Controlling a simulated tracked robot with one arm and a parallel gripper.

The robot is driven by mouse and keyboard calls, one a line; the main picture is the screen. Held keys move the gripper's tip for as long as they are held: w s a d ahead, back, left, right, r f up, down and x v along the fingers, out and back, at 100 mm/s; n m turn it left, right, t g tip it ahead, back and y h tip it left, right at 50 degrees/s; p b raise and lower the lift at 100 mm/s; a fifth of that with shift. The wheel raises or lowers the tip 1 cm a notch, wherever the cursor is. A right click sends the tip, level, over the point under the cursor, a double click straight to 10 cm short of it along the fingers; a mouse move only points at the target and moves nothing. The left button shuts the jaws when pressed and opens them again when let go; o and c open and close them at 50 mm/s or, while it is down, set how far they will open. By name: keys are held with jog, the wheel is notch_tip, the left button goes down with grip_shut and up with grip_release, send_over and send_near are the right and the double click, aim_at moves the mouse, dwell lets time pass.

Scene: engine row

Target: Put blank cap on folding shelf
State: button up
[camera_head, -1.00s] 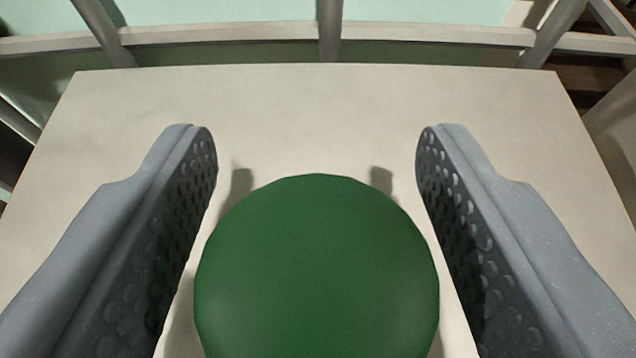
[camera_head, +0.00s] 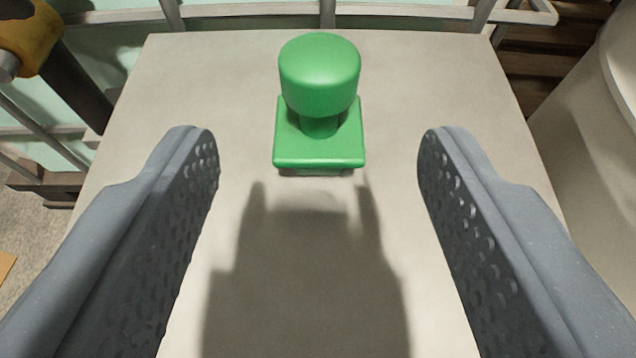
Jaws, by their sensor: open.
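The blank cap (camera_head: 320,75) is bright green, with a round knob on a short stem above a square base. It stands upright on a pale flat surface (camera_head: 440,70), which looks like the folding shelf, near its far edge. My gripper (camera_head: 318,150) is open and empty. Its two grey dimpled fingers reach in from the left and right, with the cap beyond and between their tips, touching neither.
Metal rails (camera_head: 250,10) run behind the far edge. A yellow and black part (camera_head: 35,40) stands at the upper left. A large pale rounded body (camera_head: 590,120) is at the right. The surface in front of the cap is clear, with my gripper's shadow on it.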

jog(key=shift+s+r, duration=0.2)
jog(key=shift+s, duration=0.15)
jog(key=w+a+r+m+y, duration=0.15)
jog(key=w+r, duration=0.35)
jog(key=r, duration=0.5)
jog(key=w+d+r+y, duration=0.1)
jog(key=d+r, duration=0.2)
jog(key=r, duration=1.1)
jog(key=w+d+r+y, duration=0.1)
jog(key=w+d+r, duration=0.15)
jog(key=r, duration=1.25)
jog(key=s+d+r+h, duration=0.1)
jog(key=s+d+r, duration=0.4)
jog(key=r, duration=0.4)
jog(key=s+d+r+n+t+h, duration=0.1)
jog(key=s+d+r, duration=0.5)
jog(key=s+r, duration=0.2)
jog(key=s+d+r+n+h, duration=0.1)
jog(key=s+d+r, duration=0.4)
jog(key=r, duration=0.6)
jog(key=shift+s+d+r+t, duration=0.25)
jog(key=shift+s+d+t, duration=0.15)
jog(key=shift+s, duration=0.55)
